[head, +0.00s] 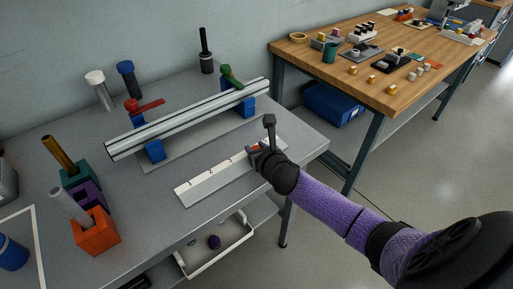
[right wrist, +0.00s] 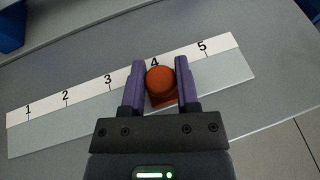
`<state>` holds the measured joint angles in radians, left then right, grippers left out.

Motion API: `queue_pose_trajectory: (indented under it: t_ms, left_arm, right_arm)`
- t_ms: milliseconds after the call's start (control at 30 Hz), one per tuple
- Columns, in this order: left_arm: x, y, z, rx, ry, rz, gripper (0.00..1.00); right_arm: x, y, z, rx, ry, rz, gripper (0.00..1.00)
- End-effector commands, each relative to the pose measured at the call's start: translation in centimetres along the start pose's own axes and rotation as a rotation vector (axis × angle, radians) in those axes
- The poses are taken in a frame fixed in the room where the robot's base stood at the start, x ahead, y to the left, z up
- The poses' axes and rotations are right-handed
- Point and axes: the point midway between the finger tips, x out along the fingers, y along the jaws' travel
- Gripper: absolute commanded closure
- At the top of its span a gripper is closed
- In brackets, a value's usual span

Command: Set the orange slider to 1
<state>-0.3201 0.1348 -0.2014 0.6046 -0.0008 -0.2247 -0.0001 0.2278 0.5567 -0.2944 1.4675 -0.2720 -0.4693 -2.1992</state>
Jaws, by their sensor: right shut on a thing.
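The orange slider (right wrist: 160,84) has a round knob and sits on a pale scale bar (right wrist: 75,127) marked 1 to 5. Its knob is at the 4 mark and hides that tick. The 1 is at the far left of the bar in the right wrist view. My right gripper (right wrist: 160,66) is shut on the knob, with one purple finger on each side. In the head view my right gripper (head: 257,153) is at the right part of the bar (head: 205,186) and mostly covers the slider (head: 254,147). My left gripper is not in view.
A metal rail (head: 190,118) on blue supports stands behind the bar. Orange (head: 97,236), purple and teal blocks holding rods stand at the left. A white drawer (head: 222,252) is open below the front edge. The bar's left part is clear.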

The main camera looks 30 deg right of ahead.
Motion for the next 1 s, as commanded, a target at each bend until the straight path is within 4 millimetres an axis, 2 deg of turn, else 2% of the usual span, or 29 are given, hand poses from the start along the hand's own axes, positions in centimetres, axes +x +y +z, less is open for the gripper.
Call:
queue_pose_trajectory:
  t_ms: [333, 467, 567, 1000]
  left_arm:
    - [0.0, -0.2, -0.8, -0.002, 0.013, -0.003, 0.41]
    - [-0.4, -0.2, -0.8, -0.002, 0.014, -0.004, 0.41]
    - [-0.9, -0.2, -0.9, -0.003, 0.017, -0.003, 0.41]
    - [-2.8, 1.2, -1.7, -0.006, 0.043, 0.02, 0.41]
  right_arm:
    - [0.0, 0.1, -0.1, 0.0, 0.002, 0.0, 1.0]
    - [-0.3, 1.1, -0.1, 0.0, 0.002, 0.001, 1.0]
    - [-0.8, 2.8, -0.1, 0.001, 0.002, 0.002, 1.0]
    - [-3.4, 13.6, -1.4, 0.001, 0.002, 0.003, 1.0]
